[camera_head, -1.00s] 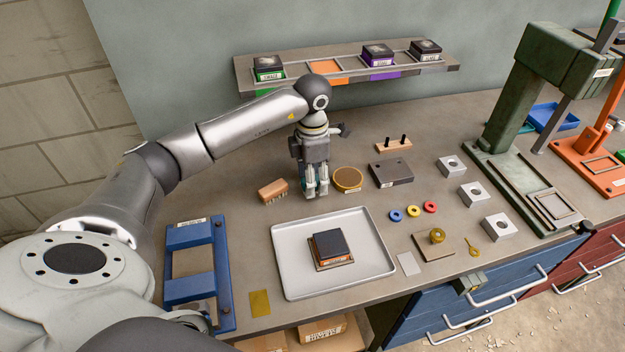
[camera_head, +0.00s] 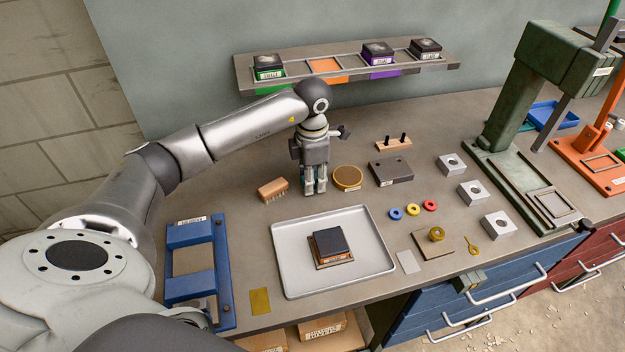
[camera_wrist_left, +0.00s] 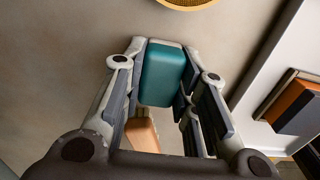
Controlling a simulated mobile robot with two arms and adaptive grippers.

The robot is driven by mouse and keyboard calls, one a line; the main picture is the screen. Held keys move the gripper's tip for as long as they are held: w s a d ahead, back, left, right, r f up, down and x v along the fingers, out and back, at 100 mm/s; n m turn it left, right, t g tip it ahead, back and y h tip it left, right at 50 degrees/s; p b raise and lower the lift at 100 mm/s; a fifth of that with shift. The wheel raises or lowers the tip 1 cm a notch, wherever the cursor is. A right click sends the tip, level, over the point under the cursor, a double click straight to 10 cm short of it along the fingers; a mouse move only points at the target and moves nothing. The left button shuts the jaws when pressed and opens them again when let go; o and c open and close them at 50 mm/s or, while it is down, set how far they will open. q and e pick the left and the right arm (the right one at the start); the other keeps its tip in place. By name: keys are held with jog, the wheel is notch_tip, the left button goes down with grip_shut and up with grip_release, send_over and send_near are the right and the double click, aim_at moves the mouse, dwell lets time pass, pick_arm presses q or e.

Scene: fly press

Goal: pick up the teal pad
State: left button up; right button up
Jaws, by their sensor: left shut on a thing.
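The teal pad (camera_wrist_left: 162,75) is a small rounded block. In the left wrist view it sits between the two fingers of my left gripper (camera_wrist_left: 160,92), which are shut on it. In the head view my left gripper (camera_head: 315,188) points down at the bench, between a wooden brush and a round brass-rimmed disc. I cannot tell whether the pad touches the bench. My right gripper is not in view.
A wooden brush (camera_head: 273,189) lies just left of the gripper, and the round disc (camera_head: 348,178) just right. A grey tray (camera_head: 290,270) with a dark block (camera_head: 331,243) is in front. A dark plate (camera_head: 391,172) and green press (camera_head: 510,110) stand further right.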

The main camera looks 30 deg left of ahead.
pick_arm(q)
jog(key=shift+r+b, duration=0.3)
jog(key=shift+r, duration=0.15)
jog(key=s+d+r+b, duration=0.2)
jog(key=s+d+r, duration=0.5)
jog(key=d+r, duration=0.5)
jog(key=shift+b, duration=0.4)
